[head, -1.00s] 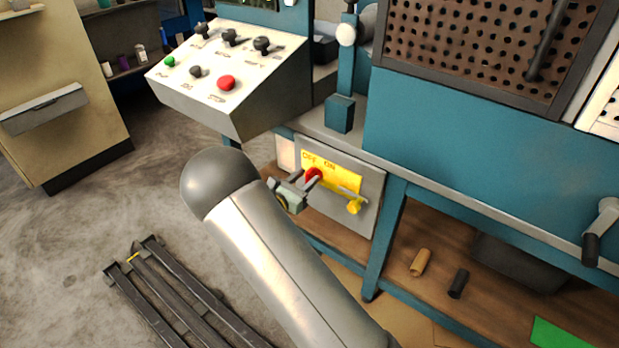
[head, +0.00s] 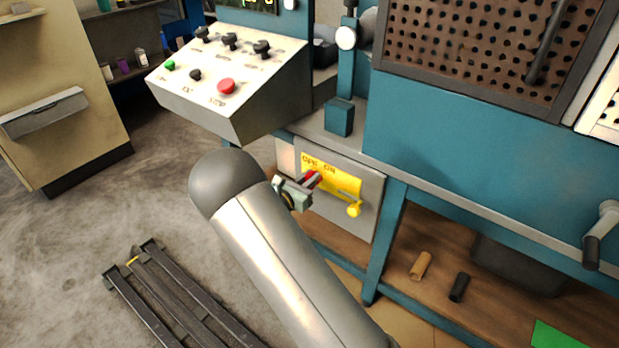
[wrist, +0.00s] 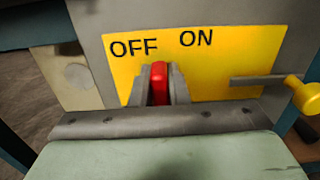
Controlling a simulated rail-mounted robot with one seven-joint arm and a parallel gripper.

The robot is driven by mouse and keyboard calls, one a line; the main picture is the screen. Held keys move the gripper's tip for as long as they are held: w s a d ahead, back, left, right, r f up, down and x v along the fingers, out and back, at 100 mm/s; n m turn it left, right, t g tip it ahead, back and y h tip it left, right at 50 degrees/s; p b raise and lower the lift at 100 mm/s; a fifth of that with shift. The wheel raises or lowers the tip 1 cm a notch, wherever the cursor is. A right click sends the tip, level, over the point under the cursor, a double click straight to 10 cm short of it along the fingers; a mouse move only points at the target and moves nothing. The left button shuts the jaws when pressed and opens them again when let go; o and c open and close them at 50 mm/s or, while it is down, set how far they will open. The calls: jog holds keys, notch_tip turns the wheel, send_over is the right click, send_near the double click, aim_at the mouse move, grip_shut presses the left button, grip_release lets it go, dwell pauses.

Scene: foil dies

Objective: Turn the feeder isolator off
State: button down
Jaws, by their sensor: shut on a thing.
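The feeder isolator's red handle (wrist: 159,82) stands upright in the wrist view, between the two fingers of my gripper (wrist: 160,88), which is shut on it. The handle's top lies just right of the word OFF and left of the word ON on the yellow plate (wrist: 222,70). In the head view my gripper (head: 308,184) is at the red handle (head: 312,178), in front of the yellow plate (head: 340,184). The handle's pivot is hidden behind my gripper.
A yellow knob on a rod (head: 354,208) sticks out at the plate's right. A sloped control console (head: 250,105) with buttons overhangs at the upper left. A teal bench leg (head: 385,245) stands to the right. Dark rails (head: 175,295) lie on the floor.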

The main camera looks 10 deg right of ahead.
jog(key=shift+r, duration=0.15)
jog(key=n+p, duration=0.2)
jog(key=p, duration=0.1)
jog(key=n+p, duration=0.2)
jog(key=shift+w+a, duration=0.2)
jog(key=shift+a, duration=0.05)
jog(key=n+p, duration=0.4)
jog(key=n, duration=0.1)
jog(key=shift+w+a+f+p, duration=0.3)
jog(key=shift+f+p, duration=0.05)
jog(key=shift+p, duration=0.05)
jog(key=shift+w+a+f+n+p, duration=0.1)
jog(key=shift+f+n+p, duration=0.3)
jog(key=shift+n, duration=1.05)
jog(key=shift+d+f+n+p, duration=0.15)
jog(key=shift+n+p, duration=0.5)
jog(key=shift+n, duration=0.75)
jog(key=shift+w+a+f+n+p, duration=0.2)
jog(key=shift+n+p, duration=0.3)
jog(key=shift+n, duration=0.95)
jog(key=shift+s+f, duration=0.1)
jog(key=shift+s, duration=0.05)
jog(key=c, duration=1.4)
grip_release()
